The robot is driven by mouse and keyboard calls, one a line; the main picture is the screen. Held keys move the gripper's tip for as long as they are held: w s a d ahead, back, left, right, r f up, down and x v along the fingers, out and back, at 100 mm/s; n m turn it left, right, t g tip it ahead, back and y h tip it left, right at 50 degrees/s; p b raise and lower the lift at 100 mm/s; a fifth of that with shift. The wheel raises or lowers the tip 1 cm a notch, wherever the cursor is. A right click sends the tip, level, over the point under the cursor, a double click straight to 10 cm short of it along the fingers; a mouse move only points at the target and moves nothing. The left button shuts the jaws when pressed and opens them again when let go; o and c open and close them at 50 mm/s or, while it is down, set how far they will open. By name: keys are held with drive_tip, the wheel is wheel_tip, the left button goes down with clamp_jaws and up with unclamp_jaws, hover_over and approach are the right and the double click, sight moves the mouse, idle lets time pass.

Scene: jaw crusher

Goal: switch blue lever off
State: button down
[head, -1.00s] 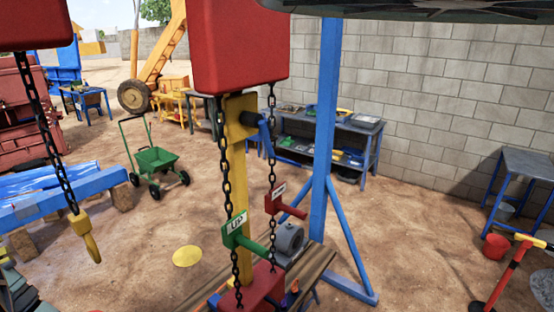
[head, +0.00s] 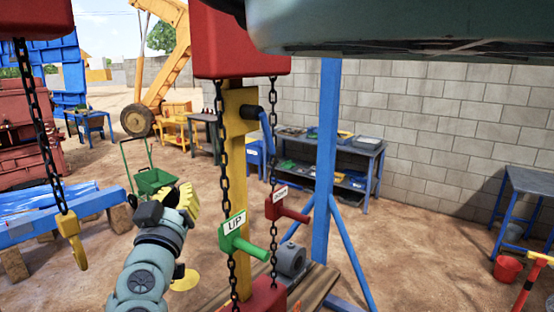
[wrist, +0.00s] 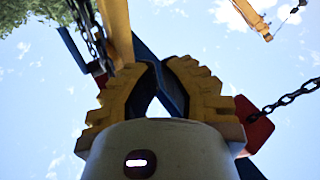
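The blue lever (head: 266,130) hangs from a black pivot (head: 249,112) on the yellow post (head: 236,185), pointing down and slightly right in the head view. My gripper (head: 187,201), with ridged yellow fingers, is left of the post and lower than the lever, apart from it. In the wrist view the two fingers (wrist: 160,75) stand apart with a narrow gap between their tips, and nothing is held. Blue parts show behind the fingers there, but I cannot tell whether one is the lever.
A green "UP" handle (head: 240,238) and a red handle (head: 288,206) hang on chains by the post. A red block (head: 238,40) hangs above. A blue upright (head: 326,150) stands to the right. A green cart (head: 153,181) is behind my gripper.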

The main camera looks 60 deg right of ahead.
drive_tip(key=s+d+r+m+g+h+b, duration=0.1)
drive_tip(key=s+d+r+m+g+h, duration=0.1)
drive_tip(key=s+m+g, duration=0.4)
drive_tip(key=s+d+g+h, duration=0.1)
drive_tip(key=s+g+h, duration=0.1)
drive_tip(key=s, duration=0.2)
drive_tip(key=shift+d+m, duration=0.3)
drive_tip(key=shift+m, duration=0.1)
drive_tip(key=shift+w, duration=0.1)
drive_tip(key=p, duration=0.4)
approach(271, 141)
drive_tip(key=d+r, duration=0.2)
drive_tip(key=d, duration=0.1)
drive_tip(key=p+x, duration=0.2)
drive_tip(key=x, duration=0.1)
drive_tip(key=shift+w+d, duration=0.25)
drive_tip(key=shift+w, duration=0.1)
drive_tip(key=shift+w+d+p, duration=0.1)
drive_tip(key=shift+d+p, duration=0.35)
drive_tip(key=shift+f+b, duration=0.3)
drive_tip(key=shift+b, duration=0.8)
